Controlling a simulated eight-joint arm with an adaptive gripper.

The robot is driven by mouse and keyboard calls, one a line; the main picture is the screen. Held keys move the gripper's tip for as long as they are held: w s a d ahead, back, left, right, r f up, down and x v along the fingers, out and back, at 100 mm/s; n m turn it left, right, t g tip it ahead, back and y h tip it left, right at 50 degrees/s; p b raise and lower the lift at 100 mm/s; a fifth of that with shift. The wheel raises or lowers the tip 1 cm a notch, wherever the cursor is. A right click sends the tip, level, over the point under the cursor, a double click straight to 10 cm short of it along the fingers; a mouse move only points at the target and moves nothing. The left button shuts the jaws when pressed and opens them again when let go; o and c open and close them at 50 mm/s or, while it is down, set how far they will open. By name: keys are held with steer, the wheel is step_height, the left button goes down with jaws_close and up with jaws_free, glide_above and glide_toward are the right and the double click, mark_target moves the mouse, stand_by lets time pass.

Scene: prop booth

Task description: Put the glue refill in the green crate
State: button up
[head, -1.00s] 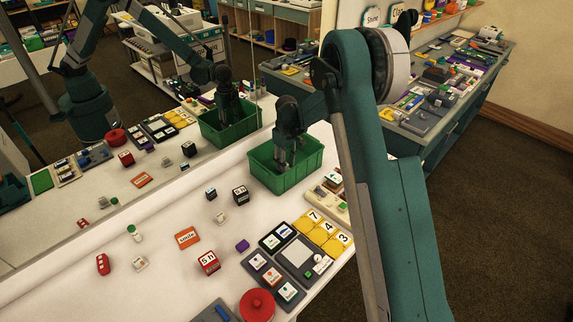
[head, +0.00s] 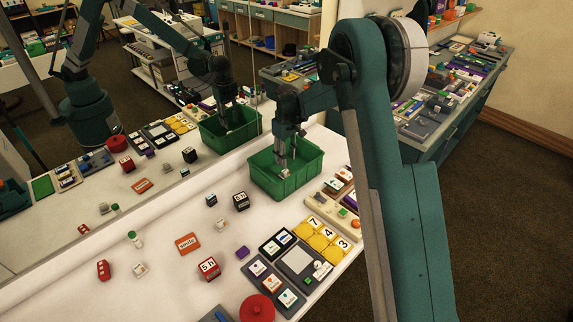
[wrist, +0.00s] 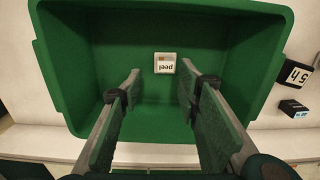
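The green crate (head: 288,187) stands at the back of the white table in the head view and fills much of the wrist view (wrist: 60,60). A small white block marked "peel" (wrist: 165,64) lies on the crate floor; it also shows in the head view (head: 284,173). I cannot tell for sure whether it is the glue refill. My gripper (head: 284,164) points down into the crate. In the wrist view my gripper (wrist: 160,74) is open, its fingers apart on either side of the block's line and not touching it.
Trays with tiles fill the right part. A mirror behind repeats the scene. The table's left middle is mostly clear.

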mark_target(287, 170)
steer(key=shift+r, duration=2.35)
steer(key=s+d+r+m+t, duration=0.2)
steer(key=s+d+r, duration=0.5)
steer(key=s+r, duration=0.45)
steer(key=s+d+r+m+t, duration=0.1)
steer(key=s+d+r+m, duration=0.1)
steer(key=s+d+r, duration=0.75)
steer(key=s+d+m+t, duration=0.2)
steer(key=s, duration=1.3)
steer(key=s+d+m+t, duration=0.2)
steer(key=s+d+m, duration=0.1)
steer(key=s, duration=1.3)
steer(key=shift+d, duration=0.35)
